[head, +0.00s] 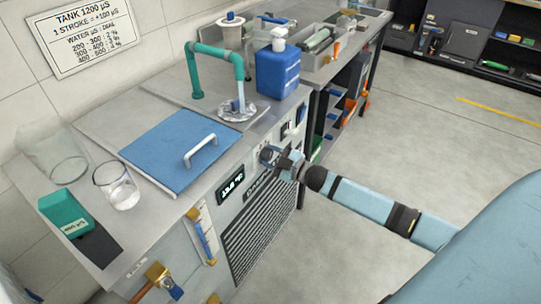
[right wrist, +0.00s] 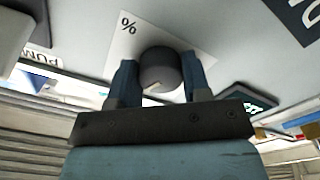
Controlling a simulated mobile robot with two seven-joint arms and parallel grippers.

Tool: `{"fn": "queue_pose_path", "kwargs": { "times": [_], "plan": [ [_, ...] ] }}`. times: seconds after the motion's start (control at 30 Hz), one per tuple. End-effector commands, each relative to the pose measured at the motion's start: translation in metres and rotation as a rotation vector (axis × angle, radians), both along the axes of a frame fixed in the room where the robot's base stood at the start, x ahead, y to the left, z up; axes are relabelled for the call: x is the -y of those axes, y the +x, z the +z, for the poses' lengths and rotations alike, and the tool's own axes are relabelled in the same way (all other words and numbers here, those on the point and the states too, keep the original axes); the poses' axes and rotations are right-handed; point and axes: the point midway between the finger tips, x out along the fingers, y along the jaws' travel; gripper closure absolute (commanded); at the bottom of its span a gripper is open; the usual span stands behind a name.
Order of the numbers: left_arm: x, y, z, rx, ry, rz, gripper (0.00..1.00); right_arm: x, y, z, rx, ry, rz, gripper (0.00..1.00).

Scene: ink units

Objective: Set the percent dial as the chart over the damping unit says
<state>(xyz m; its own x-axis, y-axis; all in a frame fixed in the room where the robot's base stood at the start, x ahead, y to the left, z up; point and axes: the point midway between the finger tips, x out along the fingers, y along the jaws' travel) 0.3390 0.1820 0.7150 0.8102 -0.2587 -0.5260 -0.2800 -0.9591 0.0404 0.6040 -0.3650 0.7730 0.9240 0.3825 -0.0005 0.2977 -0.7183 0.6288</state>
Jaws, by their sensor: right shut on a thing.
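The percent dial (right wrist: 160,66) is a dark grey round knob on a white plate marked "%" in the right wrist view. A pale pointer mark shows on its lower rim; I cannot read a setting. My right gripper (right wrist: 158,80) has one finger on each side of the knob and is shut on it. In the head view my right gripper (head: 268,156) is at the unit's front face and mostly hides the dial. The chart (head: 82,36) on the wall is headed "TANK 1200 µS" and pairs water µS ranges with dial percentages. My left gripper is out of view.
A lit display (head: 231,188) sits left of the dial, above a grille (head: 262,235); its reading is unclear. On the counter are a blue lid (head: 170,150), a beaker (head: 117,186), a green meter (head: 64,214) and a blue jug (head: 278,70). Open floor lies right.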

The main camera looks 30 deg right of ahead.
Motion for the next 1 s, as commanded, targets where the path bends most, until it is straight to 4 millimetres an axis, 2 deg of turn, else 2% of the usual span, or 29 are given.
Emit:
{"fn": "queue_pose_path", "kwargs": {
  "times": [0.47, 0.5, 0.6, 0.87, 1.0],
  "plan": [
    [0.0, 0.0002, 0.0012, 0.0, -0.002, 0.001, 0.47, 0.0001, 0.0003, 0.0007, 0.009, -0.017, 0.0, 0.8],
    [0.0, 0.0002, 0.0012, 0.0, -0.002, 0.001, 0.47, 0.0001, 0.0003, 0.0007, 0.009, -0.017, 0.0, 0.54],
    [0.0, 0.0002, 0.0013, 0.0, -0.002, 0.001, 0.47, 0.0001, 0.0002, 0.0006, 0.009, -0.017, 0.0, 0.31],
    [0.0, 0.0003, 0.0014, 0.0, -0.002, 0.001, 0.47, 0.0001, -0.0001, 0.0002, 0.007, -0.017, 0.0, 0.3],
    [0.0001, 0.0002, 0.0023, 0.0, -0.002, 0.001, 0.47, 0.0027, -0.0069, -0.0008, 0.005, -0.016, 0.0, 0.3]
  ]
}}
